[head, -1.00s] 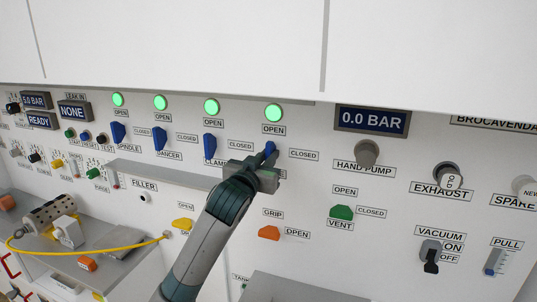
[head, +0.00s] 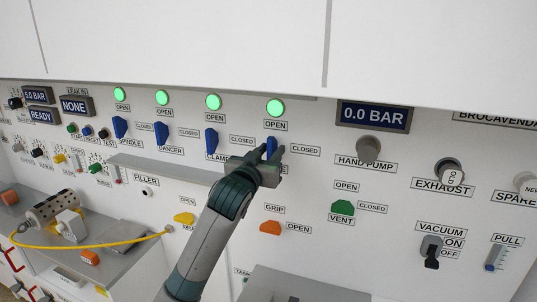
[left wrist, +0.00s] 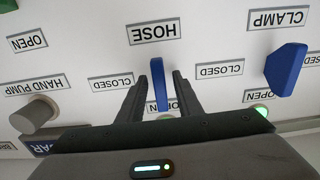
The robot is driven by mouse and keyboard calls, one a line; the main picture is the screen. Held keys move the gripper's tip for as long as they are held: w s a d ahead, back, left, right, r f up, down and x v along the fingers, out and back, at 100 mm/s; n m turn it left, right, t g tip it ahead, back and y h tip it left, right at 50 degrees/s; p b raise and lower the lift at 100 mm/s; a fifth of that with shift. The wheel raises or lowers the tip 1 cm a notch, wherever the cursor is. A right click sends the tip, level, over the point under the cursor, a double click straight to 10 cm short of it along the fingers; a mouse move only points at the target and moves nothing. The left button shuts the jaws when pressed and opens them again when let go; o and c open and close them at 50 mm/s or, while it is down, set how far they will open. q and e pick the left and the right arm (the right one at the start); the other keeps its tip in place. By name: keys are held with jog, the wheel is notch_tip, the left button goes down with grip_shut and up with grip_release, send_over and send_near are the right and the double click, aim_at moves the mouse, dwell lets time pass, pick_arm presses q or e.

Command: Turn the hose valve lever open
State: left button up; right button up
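The hose valve lever (head: 271,144) is blue and sits below a lit green lamp (head: 275,107) and an OPEN label, left of a CLOSED label. In the left wrist view the lever (left wrist: 159,84) stands upright, in line with the HOSE label (left wrist: 154,33). My left gripper (head: 273,154) is at the lever, with a finger on each side of it. In the left wrist view the gripper (left wrist: 160,78) is open, with narrow gaps between lever and fingers. The lever's lower part is hidden in the head view. My right gripper is not in view.
The blue clamp lever (left wrist: 286,69) is close beside my left gripper. Other blue levers stand further left. The hand pump knob (head: 368,146) sticks out to the right. An orange grip knob (head: 270,228) is below. A grey shelf (head: 165,168) juts out at lower left.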

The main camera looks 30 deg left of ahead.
pick_arm(q)
jog(key=shift+s, duration=0.1)
jog(key=p+v, duration=1.3)
jog(key=v, duration=0.4)
jog(key=shift+s, duration=0.15)
dwell(0.5)
dwell(0.4)
